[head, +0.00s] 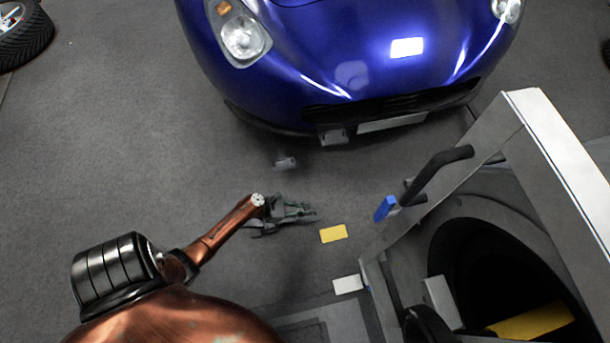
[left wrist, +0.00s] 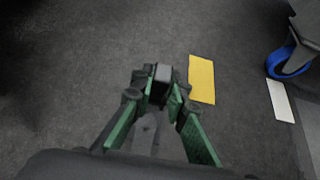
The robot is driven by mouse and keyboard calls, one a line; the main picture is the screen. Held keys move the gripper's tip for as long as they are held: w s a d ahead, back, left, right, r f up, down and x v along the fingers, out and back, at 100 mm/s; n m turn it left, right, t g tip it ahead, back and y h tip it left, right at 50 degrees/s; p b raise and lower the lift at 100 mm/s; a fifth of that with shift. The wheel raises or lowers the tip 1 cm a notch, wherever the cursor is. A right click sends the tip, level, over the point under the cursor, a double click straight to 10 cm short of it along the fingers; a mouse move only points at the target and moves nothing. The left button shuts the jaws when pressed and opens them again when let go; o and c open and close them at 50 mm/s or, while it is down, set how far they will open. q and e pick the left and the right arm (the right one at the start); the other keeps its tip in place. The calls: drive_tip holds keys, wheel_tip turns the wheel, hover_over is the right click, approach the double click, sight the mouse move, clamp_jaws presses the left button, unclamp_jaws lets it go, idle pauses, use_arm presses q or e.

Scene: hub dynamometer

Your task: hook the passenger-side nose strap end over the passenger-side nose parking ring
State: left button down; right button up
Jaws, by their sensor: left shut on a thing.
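My left gripper (head: 312,213) is low over the grey floor, in front of the blue car's nose. In the left wrist view its green-linked fingers (left wrist: 160,90) are closed on a small grey piece (left wrist: 162,72), seemingly the strap end. No strap webbing can be made out. A small light-grey fitting (head: 286,162) shows between the gripper and the car, apart from the gripper. Another grey fitting (head: 334,137) sits at the lower edge of the car's nose. I cannot tell whether either is the parking ring. My right gripper is not in view.
The blue car (head: 350,75) fills the top. A yellow floor marker (head: 333,233) and a white one (head: 348,284) lie right of the gripper. A grey cart-like frame (head: 520,120) with a black handle (head: 440,168) and blue caster (head: 384,208) stands at the right.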

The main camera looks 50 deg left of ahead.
use_arm(q)
drive_tip(key=shift+f, duration=0.4)
drive_tip(key=c, duration=1.8)
unclamp_jaws()
drive_tip(key=v, duration=1.2)
drive_tip(key=shift+s+d, duration=0.1)
